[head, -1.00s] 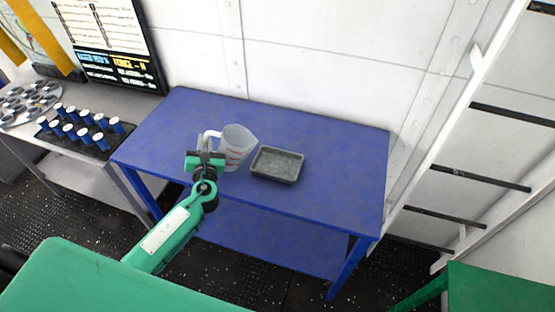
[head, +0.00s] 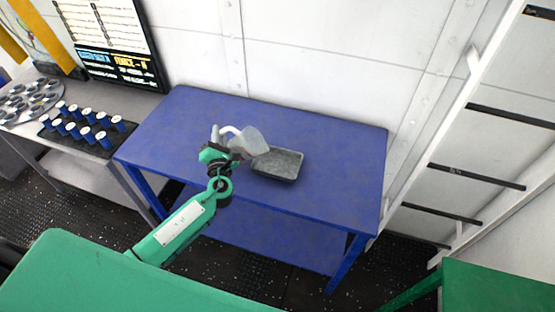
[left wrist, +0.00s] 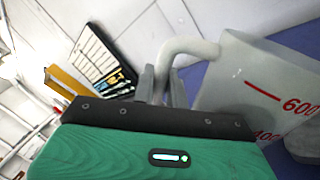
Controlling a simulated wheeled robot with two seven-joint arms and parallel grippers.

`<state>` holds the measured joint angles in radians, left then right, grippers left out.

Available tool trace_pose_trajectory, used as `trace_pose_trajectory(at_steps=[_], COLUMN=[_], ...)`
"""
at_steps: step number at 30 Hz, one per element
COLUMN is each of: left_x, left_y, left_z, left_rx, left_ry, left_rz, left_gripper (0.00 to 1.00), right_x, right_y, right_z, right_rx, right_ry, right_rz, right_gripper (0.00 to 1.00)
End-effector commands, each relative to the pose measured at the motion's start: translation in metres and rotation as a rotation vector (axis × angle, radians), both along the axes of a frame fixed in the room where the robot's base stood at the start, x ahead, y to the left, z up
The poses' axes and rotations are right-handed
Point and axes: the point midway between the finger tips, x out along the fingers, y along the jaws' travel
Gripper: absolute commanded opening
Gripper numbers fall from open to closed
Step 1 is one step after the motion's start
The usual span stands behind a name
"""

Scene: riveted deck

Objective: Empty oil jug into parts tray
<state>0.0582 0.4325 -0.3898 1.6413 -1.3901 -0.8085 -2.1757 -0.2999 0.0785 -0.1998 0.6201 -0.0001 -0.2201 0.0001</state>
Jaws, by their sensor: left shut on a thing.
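The oil jug (head: 251,142) is a translucent, greyish measuring jug with a white handle. It is tilted to the right in the head view, its mouth side close to the left end of the parts tray. My left gripper (head: 222,140) is shut on the jug's handle, left of the jug. In the left wrist view the fingers (left wrist: 161,87) close around the handle, and the jug (left wrist: 262,88) shows red marks reading 600 and 400. The parts tray (head: 278,176) is a dark grey shallow rectangular tray on the blue table. Its contents cannot be made out. My right gripper is not in view.
The blue table (head: 340,160) is clear to the right of the tray and behind it. A grey side table at left bears a black rack (head: 97,140) of blue, white-topped cylinders. A white ladder (head: 455,130) stands at right.

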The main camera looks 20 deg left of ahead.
Motion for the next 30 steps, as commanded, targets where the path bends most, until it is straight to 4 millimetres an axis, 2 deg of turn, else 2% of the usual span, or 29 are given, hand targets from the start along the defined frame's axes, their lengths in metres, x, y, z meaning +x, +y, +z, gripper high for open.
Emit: trace_pose_trajectory(at_steps=[30], left_x=[0.0031], left_y=[-0.0099], left_z=[0.0054], left_rx=[0.127], left_ry=[0.034], left_rz=[-0.001], left_gripper=[0.00], right_x=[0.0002], right_y=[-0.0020], right_z=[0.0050], right_rx=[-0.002], right_ry=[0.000], right_rz=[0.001], right_gripper=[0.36])
